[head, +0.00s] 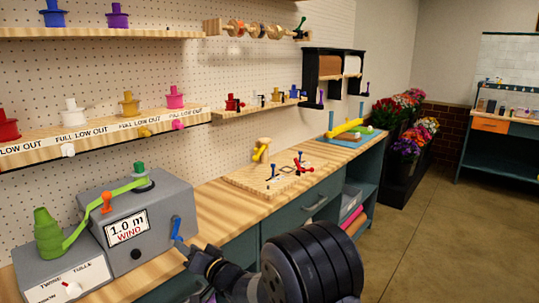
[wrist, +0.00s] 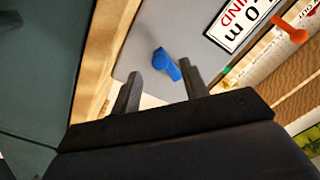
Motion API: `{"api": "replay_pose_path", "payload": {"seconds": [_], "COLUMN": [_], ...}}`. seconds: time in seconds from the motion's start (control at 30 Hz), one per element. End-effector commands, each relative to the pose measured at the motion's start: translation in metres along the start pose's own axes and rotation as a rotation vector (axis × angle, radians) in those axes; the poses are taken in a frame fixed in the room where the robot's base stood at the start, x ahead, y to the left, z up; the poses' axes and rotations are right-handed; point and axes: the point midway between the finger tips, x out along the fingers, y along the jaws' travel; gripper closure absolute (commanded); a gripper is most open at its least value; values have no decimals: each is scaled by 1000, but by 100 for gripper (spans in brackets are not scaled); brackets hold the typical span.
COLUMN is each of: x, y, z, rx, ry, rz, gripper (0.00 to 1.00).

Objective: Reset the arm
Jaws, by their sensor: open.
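My arm reaches forward over the wooden bench in the head view, with my gripper (head: 192,255) low and just right of the grey winding box (head: 95,210). In the wrist view my gripper (wrist: 158,80) is open, its two dark fingers apart and nothing held between them. The blue crank handle (wrist: 166,64) on the box's side lies just beyond the fingertips, between them in the picture. The handle also shows in the head view (head: 178,229). I cannot tell whether a finger touches it.
The box carries a "1.0 m WIND" label (head: 127,226) and an orange lever (head: 106,202). A green spool (head: 47,235) stands on a grey twine unit (head: 68,280). A wooden board (head: 245,180) with small tools lies farther along the bench. Shelves line the pegboard; open floor lies right.

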Motion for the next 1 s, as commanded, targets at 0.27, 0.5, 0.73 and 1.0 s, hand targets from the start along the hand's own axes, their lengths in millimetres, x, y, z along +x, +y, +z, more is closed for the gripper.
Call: {"api": "replay_pose_path", "payload": {"seconds": [0.27, 0.5, 0.73, 1.0], "x": [45, 48, 48, 48], "y": [-1, 8, 11, 11], "z": [1, -2, -4, -4], "rx": [1, -157, -243, -253], "ry": [-3, -1, 0, -1], "rz": [0, 0, 0, 1], "gripper": [57, 57, 57, 57]}}
